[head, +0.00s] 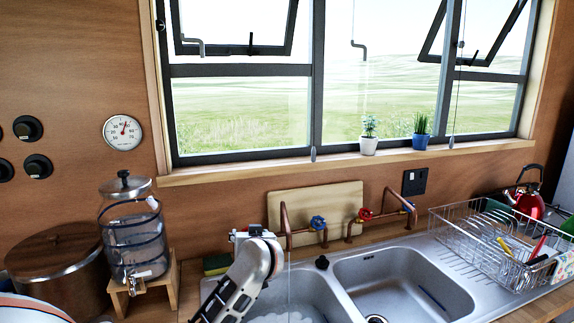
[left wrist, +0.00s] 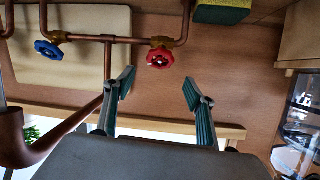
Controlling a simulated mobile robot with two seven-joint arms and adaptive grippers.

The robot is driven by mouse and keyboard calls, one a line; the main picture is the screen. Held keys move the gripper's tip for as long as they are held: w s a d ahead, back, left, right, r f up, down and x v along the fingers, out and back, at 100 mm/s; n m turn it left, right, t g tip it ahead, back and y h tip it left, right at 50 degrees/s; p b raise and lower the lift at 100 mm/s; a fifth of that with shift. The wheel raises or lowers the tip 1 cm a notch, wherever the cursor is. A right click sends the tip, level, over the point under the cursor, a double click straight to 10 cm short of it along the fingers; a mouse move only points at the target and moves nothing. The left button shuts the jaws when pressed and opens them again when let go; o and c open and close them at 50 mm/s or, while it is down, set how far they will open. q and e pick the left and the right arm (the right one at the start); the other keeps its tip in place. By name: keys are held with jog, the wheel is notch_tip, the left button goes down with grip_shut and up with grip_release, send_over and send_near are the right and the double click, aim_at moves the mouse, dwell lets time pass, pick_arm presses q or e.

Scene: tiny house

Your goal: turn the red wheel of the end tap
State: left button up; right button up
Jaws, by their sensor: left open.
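In the left wrist view, which is upside down, the red wheel (left wrist: 160,58) sits on a copper tap pipe, near the sponge. The same tap's blue wheel (left wrist: 48,50) is to its left, and also shows in the head view (head: 318,222). My left gripper (left wrist: 159,80) is open and empty. Its two fingers point toward the red wheel, which appears centred just beyond the gap, apart from both fingertips. In the head view my left arm hides this red wheel. A second copper tap to the right has its own red wheel (head: 365,214). My right gripper is not in view.
The copper spout (left wrist: 18,140) curves close on the left of the wrist view. A cutting board (head: 343,198) leans behind the taps. A sponge (head: 216,265), a water dispenser (head: 133,240) and a dish rack (head: 480,240) stand around the double sink (head: 345,280).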

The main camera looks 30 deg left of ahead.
pick_arm(q)
notch_tip(320, 180, up, 15)
jog(key=m+t+y, duration=0.3)
jog(key=t+y, duration=0.2)
jog(key=d+r+m+t+h, duration=0.8)
jog(key=d+r+m+t, duration=0.1)
jog(key=d+m, duration=0.3)
jog(key=shift+d+t, duration=0.45)
jog(key=shift+t, duration=0.45)
